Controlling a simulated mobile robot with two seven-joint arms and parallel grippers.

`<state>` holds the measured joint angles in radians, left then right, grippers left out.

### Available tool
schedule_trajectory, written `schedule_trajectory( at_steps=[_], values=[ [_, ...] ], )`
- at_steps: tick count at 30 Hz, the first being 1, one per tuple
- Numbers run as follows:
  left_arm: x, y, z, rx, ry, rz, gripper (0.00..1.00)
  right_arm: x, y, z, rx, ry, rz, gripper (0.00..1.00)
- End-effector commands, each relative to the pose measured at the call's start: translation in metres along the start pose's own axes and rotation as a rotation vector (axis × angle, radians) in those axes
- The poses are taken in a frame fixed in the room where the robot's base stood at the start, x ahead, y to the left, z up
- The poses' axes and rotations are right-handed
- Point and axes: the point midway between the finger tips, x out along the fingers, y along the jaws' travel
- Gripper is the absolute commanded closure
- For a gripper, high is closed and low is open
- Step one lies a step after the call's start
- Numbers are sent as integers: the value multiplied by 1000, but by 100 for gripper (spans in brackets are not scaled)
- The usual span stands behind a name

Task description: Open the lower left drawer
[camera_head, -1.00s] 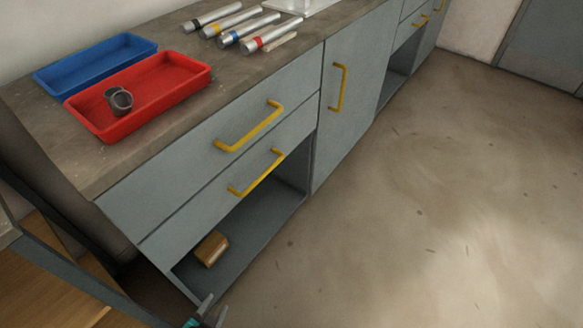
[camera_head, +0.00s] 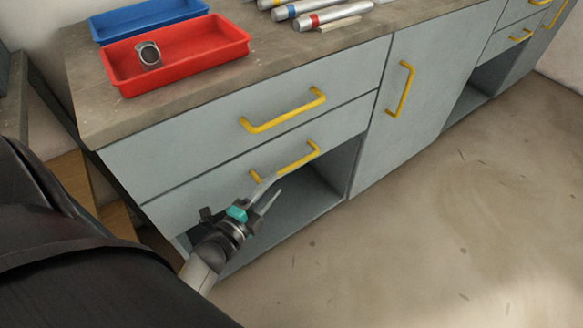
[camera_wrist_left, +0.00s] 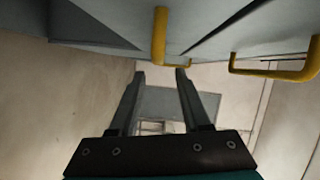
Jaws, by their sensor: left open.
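The lower left drawer (camera_head: 215,190) is a grey front in the bench, flush with the cabinet and shut. Its yellow bar handle (camera_head: 298,159) is partly covered on its left side by my gripper. My left gripper (camera_head: 273,187) is open, with its fingertips at or just in front of this handle and nothing held. In the left wrist view, the yellow handle (camera_wrist_left: 160,38) lines up with the gap between the open fingers (camera_wrist_left: 160,75). I cannot tell whether they touch it. My right gripper is not in view.
The upper drawer's yellow handle (camera_head: 283,111) is close above. An open compartment (camera_head: 310,195) lies below the lower drawer. A cupboard door with a vertical handle (camera_head: 401,90) is to the right. The floor in front is clear.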

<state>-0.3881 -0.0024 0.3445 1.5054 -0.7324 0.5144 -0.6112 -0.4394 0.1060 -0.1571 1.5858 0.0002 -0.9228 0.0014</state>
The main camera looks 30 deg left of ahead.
Motion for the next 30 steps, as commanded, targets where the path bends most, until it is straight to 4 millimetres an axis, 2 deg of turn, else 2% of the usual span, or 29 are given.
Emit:
schedule_trajectory(
  at_steps=[6,12,18,27,30],
  values=[
    [43,1,0,1,1,-3,53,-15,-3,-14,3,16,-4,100],
    [72,1,0,-1,0,0,53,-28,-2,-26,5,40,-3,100],
    [85,1,0,-1,0,2,53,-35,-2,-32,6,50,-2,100],
    [86,0,0,-1,0,2,53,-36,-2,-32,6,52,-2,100],
    [86,0,0,-1,0,2,64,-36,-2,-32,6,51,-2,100]
  ],
)
